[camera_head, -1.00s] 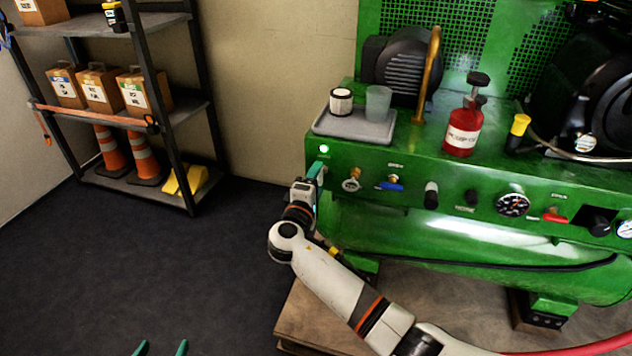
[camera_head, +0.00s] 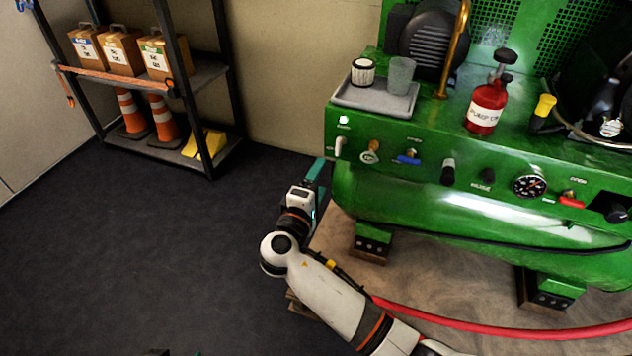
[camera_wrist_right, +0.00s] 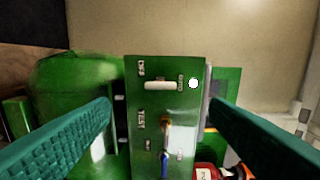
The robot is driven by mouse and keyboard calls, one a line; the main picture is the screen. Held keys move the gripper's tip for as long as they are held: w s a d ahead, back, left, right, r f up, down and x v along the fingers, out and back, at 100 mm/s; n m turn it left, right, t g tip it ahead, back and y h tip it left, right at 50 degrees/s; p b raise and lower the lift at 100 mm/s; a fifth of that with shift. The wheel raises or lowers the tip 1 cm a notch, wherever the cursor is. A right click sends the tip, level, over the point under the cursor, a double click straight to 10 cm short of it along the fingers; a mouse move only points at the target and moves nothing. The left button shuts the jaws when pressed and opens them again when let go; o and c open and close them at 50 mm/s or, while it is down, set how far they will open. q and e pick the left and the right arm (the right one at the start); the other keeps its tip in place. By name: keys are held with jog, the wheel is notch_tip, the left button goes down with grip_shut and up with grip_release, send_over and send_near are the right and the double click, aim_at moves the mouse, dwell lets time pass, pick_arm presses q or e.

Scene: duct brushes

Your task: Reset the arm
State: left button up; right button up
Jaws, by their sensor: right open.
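My right gripper (camera_head: 318,178) is open and empty, left of the green machine's front panel (camera_head: 415,172). In the right wrist view its teal fingers (camera_wrist_right: 160,118) stand wide apart, with the panel in the gap beyond them. A white lever (camera_head: 340,147) is at the panel's left end, apart from the fingers; it also shows in the right wrist view (camera_wrist_right: 160,86). A small round light (camera_head: 343,120) above it looks white.
A brass valve (camera_head: 370,152), blue-handled valve (camera_head: 408,158), gauge (camera_head: 529,186) and red handle (camera_head: 571,200) line the panel. A grey tray (camera_head: 375,99) and red bottle (camera_head: 487,107) stand on top. A red hose (camera_head: 480,326) lies below. Shelving (camera_head: 205,75) stands left; the floor between is clear.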

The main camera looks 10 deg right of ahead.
pick_arm(q)
jog(key=shift+s+a+f, duration=0.15)
jog(key=shift+s, duration=0.25)
pick_arm(e)
jog(key=shift+s+a, duration=0.35)
jog(key=shift+s, duration=0.15)
